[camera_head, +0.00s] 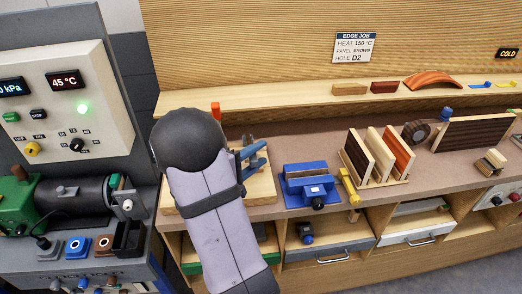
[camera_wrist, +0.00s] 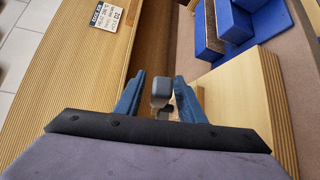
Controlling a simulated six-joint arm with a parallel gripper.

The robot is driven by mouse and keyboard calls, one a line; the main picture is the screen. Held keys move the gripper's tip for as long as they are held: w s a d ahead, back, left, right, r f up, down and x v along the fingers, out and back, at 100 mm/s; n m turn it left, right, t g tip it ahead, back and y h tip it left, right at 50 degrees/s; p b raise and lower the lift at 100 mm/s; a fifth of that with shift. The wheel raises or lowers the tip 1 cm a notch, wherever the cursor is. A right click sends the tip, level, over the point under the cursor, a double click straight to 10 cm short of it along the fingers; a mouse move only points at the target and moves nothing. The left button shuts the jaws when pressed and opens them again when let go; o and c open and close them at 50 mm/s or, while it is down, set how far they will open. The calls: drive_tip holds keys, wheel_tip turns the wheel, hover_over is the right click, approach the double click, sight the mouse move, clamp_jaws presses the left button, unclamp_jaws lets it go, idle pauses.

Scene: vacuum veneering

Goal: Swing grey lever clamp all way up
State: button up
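The grey lever clamp (camera_wrist: 161,91) shows in the wrist view as a grey, rounded lever end between my gripper's two blue fingers. My gripper (camera_wrist: 160,80) is open, with a finger on each side of the lever and a gap visible to each. In the head view my gripper (camera_head: 250,152) is over the pale wooden block (camera_head: 262,188) on the bench. My arm hides most of the clamp there, so the lever's angle cannot be told. An orange-red upright piece (camera_head: 215,109) stands just behind my arm.
A blue vise (camera_head: 309,186) stands right of the wooden block, with a yellow tool (camera_head: 349,186) beside it. A rack of panels (camera_head: 376,157) is further right. A control panel (camera_head: 68,100) and a green-and-black machine (camera_head: 68,198) are at left. A shelf (camera_head: 290,99) runs behind.

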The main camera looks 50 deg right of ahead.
drive_tip(key=shift+d+f, duration=0.15)
drive_tip(key=shift+d, duration=0.65)
clamp_jaws()
